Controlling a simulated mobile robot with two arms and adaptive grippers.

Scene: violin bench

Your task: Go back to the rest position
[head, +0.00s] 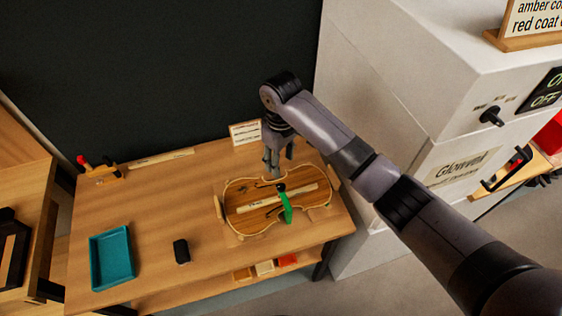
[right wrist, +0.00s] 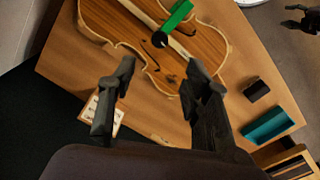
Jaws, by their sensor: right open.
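My right gripper (head: 277,160) is open and empty. It hangs above the far edge of the violin body, its arm reaching in from the right. In the right wrist view its two fingers (right wrist: 160,95) stand apart with only bench and violin below. The violin body (head: 242,207) lies flat on the bench, with a green clamp (head: 286,207) across a pale wooden bar (head: 262,204). The violin also shows in the right wrist view (right wrist: 205,50). What looks like my left gripper (right wrist: 300,20) shows small at that view's upper right; its jaws are unclear.
The bench (head: 160,220) holds a teal tray (head: 112,258), a small black block (head: 181,251), a tool rack (head: 98,172) and a small card (head: 246,133). A white cabinet (head: 385,110) stands close on the right. A dark wall (head: 170,70) rises behind.

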